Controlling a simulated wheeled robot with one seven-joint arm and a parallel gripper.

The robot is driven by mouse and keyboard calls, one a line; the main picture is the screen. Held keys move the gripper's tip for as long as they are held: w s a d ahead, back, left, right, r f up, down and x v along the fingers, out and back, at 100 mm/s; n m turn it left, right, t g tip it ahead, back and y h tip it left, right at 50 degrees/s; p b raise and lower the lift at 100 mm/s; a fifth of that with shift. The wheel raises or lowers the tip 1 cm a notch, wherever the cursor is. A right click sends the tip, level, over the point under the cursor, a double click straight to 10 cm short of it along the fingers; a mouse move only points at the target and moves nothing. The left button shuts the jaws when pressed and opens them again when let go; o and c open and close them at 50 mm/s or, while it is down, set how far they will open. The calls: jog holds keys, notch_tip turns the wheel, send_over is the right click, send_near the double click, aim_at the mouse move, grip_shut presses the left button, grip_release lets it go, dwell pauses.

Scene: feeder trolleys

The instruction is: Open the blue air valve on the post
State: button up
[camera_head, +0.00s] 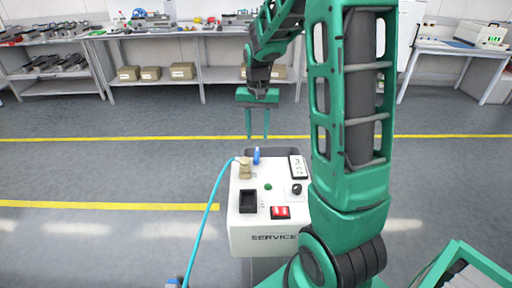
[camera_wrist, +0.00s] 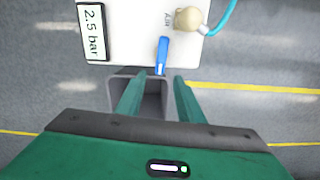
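The blue air valve (camera_head: 256,156) is a small blue lever at the far edge of the white service panel (camera_head: 240,232). In the wrist view the blue lever (camera_wrist: 162,55) points from the panel toward my gripper, slightly tilted. My gripper (camera_head: 257,138) is open and empty, with its two green fingers pointing down just beyond the lever. In the wrist view the lever's end lies near the gap between my fingertips (camera_wrist: 160,77). The fingers do not appear to touch it. The lower post is mostly hidden by the panel.
A brass fitting (camera_head: 245,169) with a cyan hose (camera_head: 209,222) sits left of the lever. A 2.5 bar display (camera_head: 297,167), a black knob (camera_head: 297,188) and a red switch (camera_head: 280,212) are on the panel. A grey box-like part (camera_wrist: 150,100) lies below my fingers. Open floor surrounds the panel.

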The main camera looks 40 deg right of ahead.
aim_at(257, 149)
notch_tip(257, 149, down, 7)
jog(key=shift+r, duration=0.1)
jog(key=shift+c, duration=0.3)
grip_shut()
